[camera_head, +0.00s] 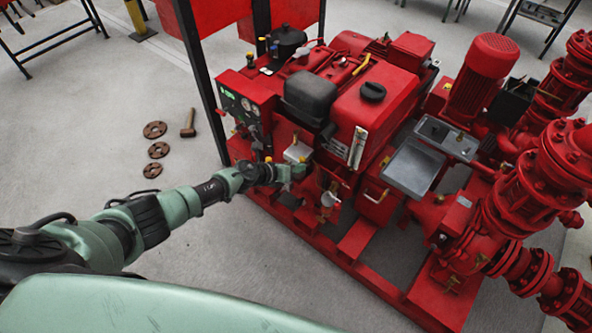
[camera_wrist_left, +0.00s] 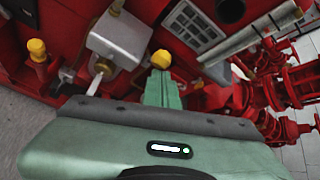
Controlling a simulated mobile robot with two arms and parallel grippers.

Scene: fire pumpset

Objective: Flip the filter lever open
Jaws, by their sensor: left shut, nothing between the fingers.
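My left gripper (camera_head: 299,171) reaches in from the left to the near side of the red pumpset (camera_head: 385,105). In the left wrist view its green fingers (camera_wrist_left: 160,82) are closed together and hold nothing. A yellow knob (camera_wrist_left: 161,59) shows right at the fingertips; whether they touch cannot be told. Left of the fingers is a silver box (camera_wrist_left: 120,38), also in the head view (camera_head: 298,151), with a brass fitting (camera_wrist_left: 101,66) and a pale lever (camera_wrist_left: 95,78) below it. Which of these is the filter lever is not certain. My gripper body hides the area below.
Another yellow knob (camera_wrist_left: 37,48) stands at the left of the wrist view. Large red pipes (camera_head: 530,190) fill the right side. The grey floor between is clear.

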